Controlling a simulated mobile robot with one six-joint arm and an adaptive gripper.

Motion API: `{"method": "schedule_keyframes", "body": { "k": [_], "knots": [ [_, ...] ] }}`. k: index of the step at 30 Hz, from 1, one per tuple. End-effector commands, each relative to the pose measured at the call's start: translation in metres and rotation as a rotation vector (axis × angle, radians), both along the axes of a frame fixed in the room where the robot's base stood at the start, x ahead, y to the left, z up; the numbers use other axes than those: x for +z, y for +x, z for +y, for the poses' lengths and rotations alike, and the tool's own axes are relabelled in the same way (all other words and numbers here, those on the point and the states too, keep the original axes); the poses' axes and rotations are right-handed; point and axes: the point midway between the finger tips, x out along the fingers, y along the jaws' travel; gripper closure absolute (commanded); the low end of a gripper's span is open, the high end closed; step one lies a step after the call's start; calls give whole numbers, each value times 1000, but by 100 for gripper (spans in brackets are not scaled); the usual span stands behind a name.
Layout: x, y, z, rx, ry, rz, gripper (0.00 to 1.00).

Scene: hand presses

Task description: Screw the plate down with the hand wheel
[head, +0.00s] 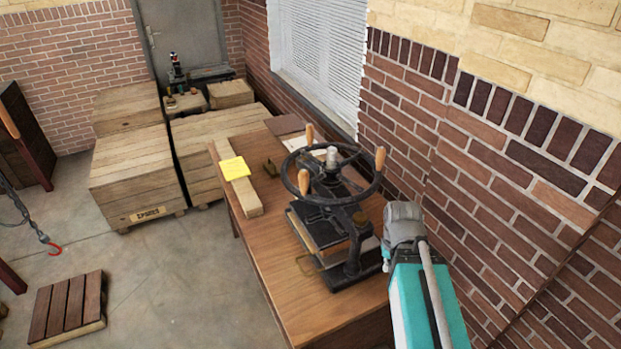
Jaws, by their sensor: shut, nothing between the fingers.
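A black hand press stands on the brown wooden table (278,290). Its hand wheel (290,168) is a black ring with upright wooden handles, lying level on top around a pale central screw (332,155). My teal and grey arm is at the lower right, beside the press and apart from the wheel in the picture. My gripper's fingers do not show.
A wooden plank (246,194) with a yellow note pad (234,168) lies on the table's left side. A brick wall (430,130) runs close along the right. Wooden crates (136,165) stand behind. A red hook (55,249) hangs at left; a pallet (68,305) lies on the floor.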

Motion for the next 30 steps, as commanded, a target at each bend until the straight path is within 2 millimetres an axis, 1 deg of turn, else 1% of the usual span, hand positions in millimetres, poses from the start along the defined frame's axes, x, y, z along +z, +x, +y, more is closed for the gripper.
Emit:
{"method": "schedule_keyframes", "body": {
  "k": [1, 6, 9, 30],
  "knots": [
    [18, 0, 0, 0, 0, 0, 100],
    [35, 0, 0, 0, 0, 0, 100],
    [40, 0, 0, 0, 0, 0, 100],
    [41, 0, 0, 0, 0, 0, 100]
  ]
}}
